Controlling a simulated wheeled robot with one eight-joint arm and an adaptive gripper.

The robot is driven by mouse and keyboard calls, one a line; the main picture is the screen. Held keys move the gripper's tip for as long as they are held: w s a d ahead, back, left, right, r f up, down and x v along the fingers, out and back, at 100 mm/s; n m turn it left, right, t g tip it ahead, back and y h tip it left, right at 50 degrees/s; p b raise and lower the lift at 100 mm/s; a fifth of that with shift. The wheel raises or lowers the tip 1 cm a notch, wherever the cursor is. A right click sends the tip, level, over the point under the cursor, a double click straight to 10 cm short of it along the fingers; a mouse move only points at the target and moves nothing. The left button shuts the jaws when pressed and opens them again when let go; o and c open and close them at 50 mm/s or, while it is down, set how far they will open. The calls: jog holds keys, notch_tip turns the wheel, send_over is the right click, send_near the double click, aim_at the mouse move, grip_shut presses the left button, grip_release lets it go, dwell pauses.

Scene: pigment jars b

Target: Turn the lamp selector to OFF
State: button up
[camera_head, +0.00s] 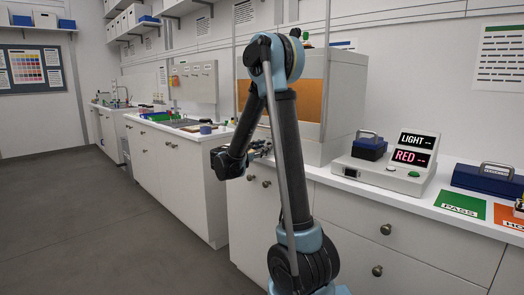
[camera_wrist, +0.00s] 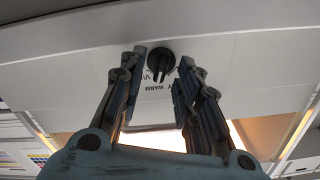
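The lamp selector, a round black knob (camera_wrist: 158,60) with a raised grip bar, is on the pale panel (camera_wrist: 80,75) at the upper middle of the wrist view. Upside-down lettering beside it includes WARM; other labels are partly hidden, and I cannot read OFF. My gripper (camera_wrist: 162,56) is open, with one finger on each side of the knob and a visible gap to it. In the head view my gripper (camera_head: 260,150) is at the front of the light booth (camera_head: 345,95), and the knob is hidden.
A grey instrument (camera_head: 385,180) with LIGHT and RED displays stands right of the booth. A blue case (camera_head: 369,147), a larger blue case (camera_head: 485,180) and a green PASS mat (camera_head: 460,204) are nearby on the counter. The floor (camera_head: 80,220) at left is clear.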

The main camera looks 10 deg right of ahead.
jog(key=shift+w+d, duration=0.3)
jog(key=shift+d, duration=0.1)
